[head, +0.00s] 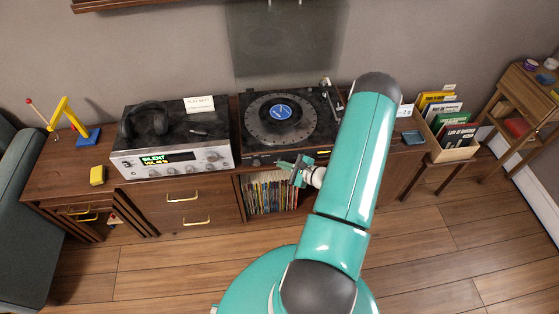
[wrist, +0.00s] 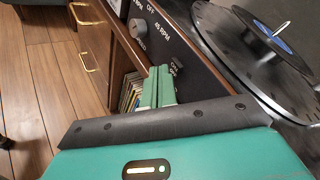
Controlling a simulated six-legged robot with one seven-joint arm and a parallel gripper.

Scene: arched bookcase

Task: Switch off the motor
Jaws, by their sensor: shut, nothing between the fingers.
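The turntable (head: 284,117) sits on the cabinet with a black platter and a blue-labelled record. In the wrist view its dark front panel (wrist: 207,72) carries a round grey knob (wrist: 138,28) with the words "OFF" and "45 RPM" beside it. A smaller dark control (wrist: 177,65) with a small label sits further along the panel. My gripper (head: 291,167) is in front of the turntable's front edge. In the wrist view its teal fingers (wrist: 162,84) are together and empty, close to the smaller control. I cannot tell if they touch the panel.
A silver amplifier (head: 175,155) with headphones (head: 146,121) on it stands left of the turntable. A crate of records (head: 453,150) stands at the right.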

